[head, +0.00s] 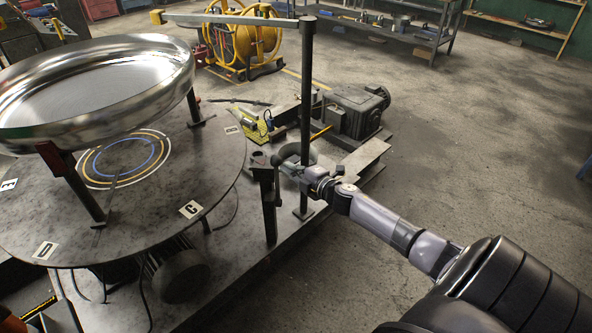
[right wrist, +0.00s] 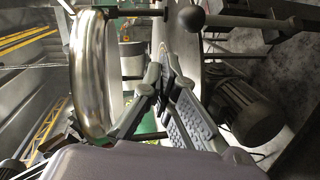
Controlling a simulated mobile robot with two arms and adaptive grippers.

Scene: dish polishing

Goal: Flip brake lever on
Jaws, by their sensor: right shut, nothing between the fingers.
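In the right wrist view, a black ball knob (right wrist: 190,19) sits at the end of a straight bar at the top; it looks like the brake lever, but I cannot tell which way it is set. My right gripper (head: 281,164) is by the short dark post (head: 268,205) beside the round table. It also shows in the right wrist view (right wrist: 164,58), shut and empty, with the knob apart from its fingers. In the head view the gripper partly hides the lever area, so contact there is unclear. My left gripper is out of view.
The polished steel dish (head: 95,125) rests on supports above the round table (head: 225,175). A tall thin post (head: 306,85) rises just behind my right gripper. A motor (head: 355,110) stands beyond it. Open concrete floor lies to the right.

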